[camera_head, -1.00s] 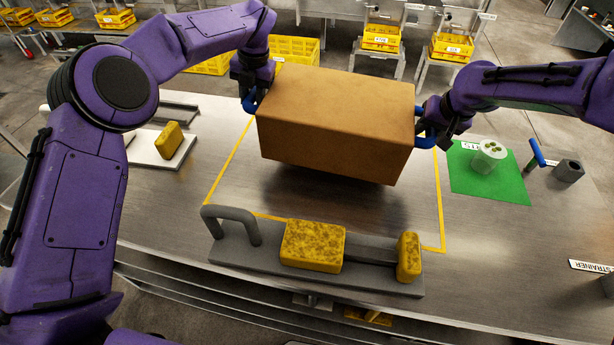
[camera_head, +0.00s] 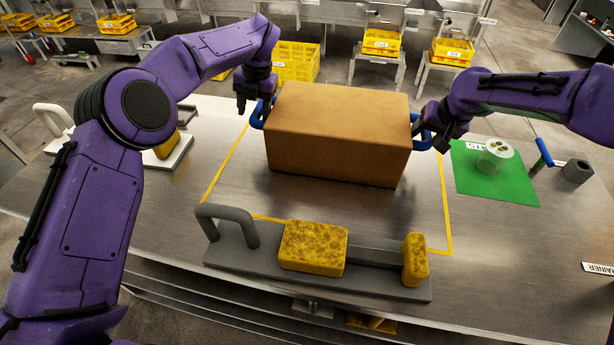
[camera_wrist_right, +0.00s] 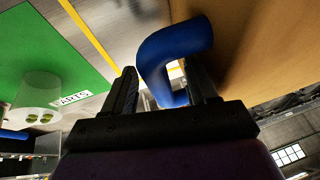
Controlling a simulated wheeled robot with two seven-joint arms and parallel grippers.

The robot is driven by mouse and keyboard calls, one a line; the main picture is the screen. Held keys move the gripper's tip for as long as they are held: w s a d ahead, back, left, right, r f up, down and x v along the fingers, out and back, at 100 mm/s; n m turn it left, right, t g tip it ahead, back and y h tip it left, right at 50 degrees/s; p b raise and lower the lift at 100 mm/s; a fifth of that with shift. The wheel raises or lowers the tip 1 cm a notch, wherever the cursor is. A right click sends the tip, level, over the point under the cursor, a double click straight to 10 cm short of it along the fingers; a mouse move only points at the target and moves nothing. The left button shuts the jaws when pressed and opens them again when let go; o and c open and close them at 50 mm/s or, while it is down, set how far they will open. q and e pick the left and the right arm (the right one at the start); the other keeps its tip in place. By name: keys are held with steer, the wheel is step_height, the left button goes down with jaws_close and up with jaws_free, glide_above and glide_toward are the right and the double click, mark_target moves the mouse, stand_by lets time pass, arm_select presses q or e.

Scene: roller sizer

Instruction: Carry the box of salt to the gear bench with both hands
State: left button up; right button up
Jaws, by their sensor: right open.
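The brown box of salt (camera_head: 338,135) sits level on the metal bench inside a yellow outline. It has a blue handle on each end. My left gripper (camera_head: 252,102) is at the left handle (camera_head: 257,115), its fingers pointing down and spread, one finger standing outside the handle. My right gripper (camera_head: 429,134) is at the right handle (camera_head: 415,130). In the right wrist view my right gripper (camera_wrist_right: 162,88) is open, with the blue handle (camera_wrist_right: 175,50) between its fingers. The box hides part of the left fingers.
A grey fixture (camera_head: 240,257) with a loop handle and yellow sponge-like blocks (camera_head: 313,247) lies in front of the box. A green mat (camera_head: 485,188) with a clear cup (camera_head: 495,157) is at right. A white board (camera_head: 174,158) is at left. Yellow crates (camera_head: 297,64) stand behind.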

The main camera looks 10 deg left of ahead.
arm_select(q)
steer(key=shift+w+d+r, duration=0.2)
steer(key=shift+w+r, duration=0.15)
steer(key=shift+r, duration=0.25)
steer(key=shift+w+d+r, duration=0.15)
steer(key=shift+w+r, duration=0.2)
steer(key=shift+r, duration=0.25)
arm_select(e)
steer(key=shift+w+f, duration=0.7)
steer(key=shift+w, duration=0.15)
steer(key=shift+s+r, duration=0.45)
steer(key=shift+s, duration=0.1)
steer(key=shift+w+f, duration=0.1)
steer(key=shift+w, duration=0.15)
arm_select(q)
step_height(320, 180, up, 9)
steer(key=s+d, duration=0.1)
steer(key=shift+s+d, duration=0.35)
steer(key=shift+s, duration=0.05)
arm_select(e)
steer(key=v, duration=1.2)
arm_select(q)
steer(key=shift+r, duration=0.1)
steer(key=shift+s, duration=0.1)
